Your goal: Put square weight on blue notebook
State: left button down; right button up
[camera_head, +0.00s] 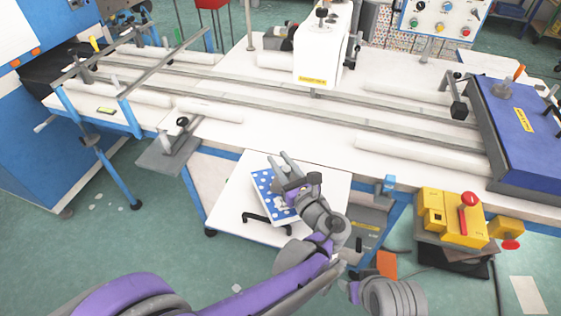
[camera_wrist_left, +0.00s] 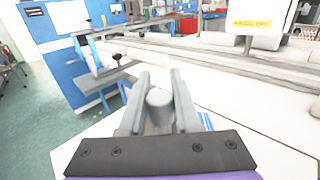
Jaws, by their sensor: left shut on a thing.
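The blue notebook with white dots (camera_head: 263,184) lies on the white side table, partly covered by my left gripper. My left gripper (camera_head: 284,164) is over the notebook. In the left wrist view its fingers (camera_wrist_left: 160,88) are shut on a grey, rounded piece (camera_wrist_left: 160,108), which I take to be the top of the square weight. The weight's body is hidden below, so I cannot tell whether it touches the notebook. A blue strip of the notebook (camera_wrist_left: 205,121) shows beside the right finger. My right gripper is not in view.
The white side table (camera_head: 232,200) is bare left of the notebook. A black bracket-like item (camera_head: 262,219) is near its front. The long sewing bench (camera_head: 300,145) stands directly behind. A yellow control box (camera_head: 450,216) is at the right.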

pick_arm(q)
jog(key=shift+f, duration=0.2)
jog(key=c, duration=0.6)
grip_release()
jog(key=shift+r, duration=0.1)
